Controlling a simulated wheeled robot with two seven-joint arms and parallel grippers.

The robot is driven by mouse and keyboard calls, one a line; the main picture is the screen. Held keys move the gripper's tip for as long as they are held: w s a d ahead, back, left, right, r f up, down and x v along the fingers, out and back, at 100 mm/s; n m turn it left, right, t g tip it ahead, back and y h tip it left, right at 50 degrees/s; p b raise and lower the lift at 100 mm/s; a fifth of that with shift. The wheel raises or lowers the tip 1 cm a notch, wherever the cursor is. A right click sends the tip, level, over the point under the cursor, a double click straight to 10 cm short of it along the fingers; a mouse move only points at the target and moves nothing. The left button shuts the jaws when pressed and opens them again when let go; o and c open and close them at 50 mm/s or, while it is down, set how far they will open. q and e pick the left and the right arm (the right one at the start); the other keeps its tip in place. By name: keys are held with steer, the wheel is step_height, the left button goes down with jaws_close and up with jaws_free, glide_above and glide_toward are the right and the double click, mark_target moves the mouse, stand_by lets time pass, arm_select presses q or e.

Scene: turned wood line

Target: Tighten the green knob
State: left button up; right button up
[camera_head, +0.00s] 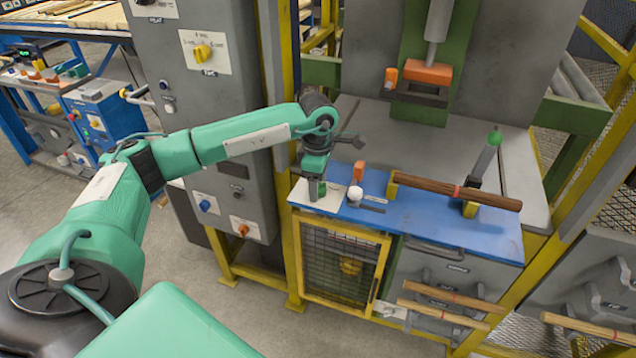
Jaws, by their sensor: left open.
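My left arm reaches in from the left, and my left gripper (315,183) points down over a white plate (328,203) at the left end of the blue bench top. The gripper is open. A small green knob (322,188) shows at its fingertips, partly hidden by them. I cannot tell whether the fingers touch it. My right gripper is not in view.
A white ball knob (355,193) and an orange block (359,171) stand just right of the gripper. A dark wooden rod (450,189) lies on yellow supports. A lever with a green ball (494,137) rises behind it. A grey control cabinet (215,110) stands left.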

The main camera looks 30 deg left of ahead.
arm_select(q)
step_height(320, 180, up, 14)
steer(key=b, duration=0.2)
steer(key=shift+f, duration=0.25)
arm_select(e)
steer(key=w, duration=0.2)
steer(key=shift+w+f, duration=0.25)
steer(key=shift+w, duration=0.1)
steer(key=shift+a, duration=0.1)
